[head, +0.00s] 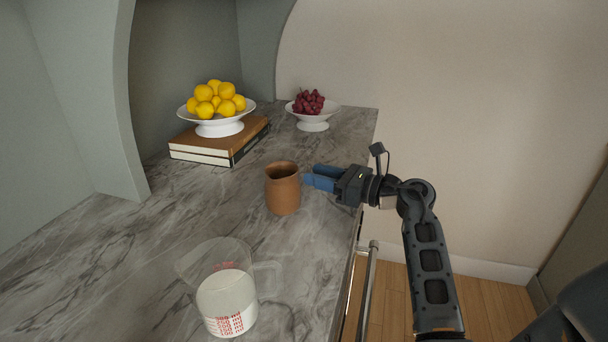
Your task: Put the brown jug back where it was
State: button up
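The brown jug (284,194) stands upright on the grey marble counter (150,255), near its right edge. Its open mouth faces up. My gripper (311,176) is just right of the jug, with its blue fingers pointing left at it. The two fingers look apart, with nothing seen between them. The fingertips are close to the jug's right side; whether they touch it I cannot tell.
A clear measuring cup (228,300) with white contents stands at the front. Behind are a white bowl of lemons (219,128) on stacked books (205,150) and a white bowl of grapes (313,125). A rail (367,290) runs along the counter front. The counter's left middle is clear.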

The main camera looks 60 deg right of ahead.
jog(key=s, duration=0.3)
jog(key=s+b, duration=0.1)
jog(key=s, duration=0.2)
jog(key=shift+s+a, duration=0.2)
jog(key=shift+s, duration=0.2)
